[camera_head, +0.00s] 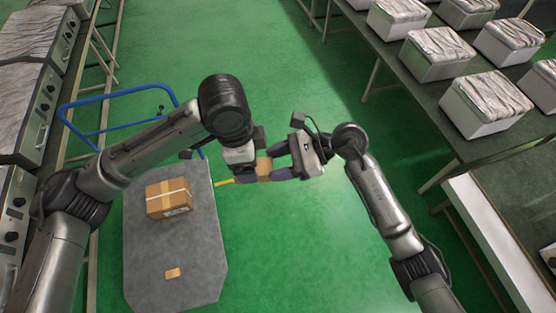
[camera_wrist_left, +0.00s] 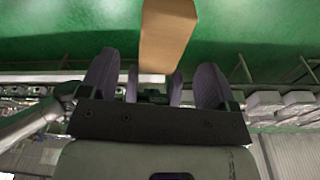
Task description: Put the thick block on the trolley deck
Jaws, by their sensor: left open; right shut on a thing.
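The thick block (camera_head: 264,167) is a tan, box-shaped piece held in the air right of the trolley deck (camera_head: 200,245). My right gripper (camera_head: 273,165) is shut on it, fingers pointing left. My left gripper (camera_head: 250,172) is open close to the block's left side in the head view; whether it touches the block is hard to tell. In the left wrist view the block (camera_wrist_left: 167,35) shows above and between the dark fingers of my left gripper (camera_wrist_left: 155,72). The grippers partly hide the block in the head view. The deck is grey and flat.
A taped cardboard box (camera_head: 168,200) and a small tan block (camera_head: 173,273) lie on the deck, with bare deck around them. The trolley's blue handle (camera_head: 118,93) rises at its far end. Machines stand left, and a table with several white boxes (camera_head: 438,53) stands right.

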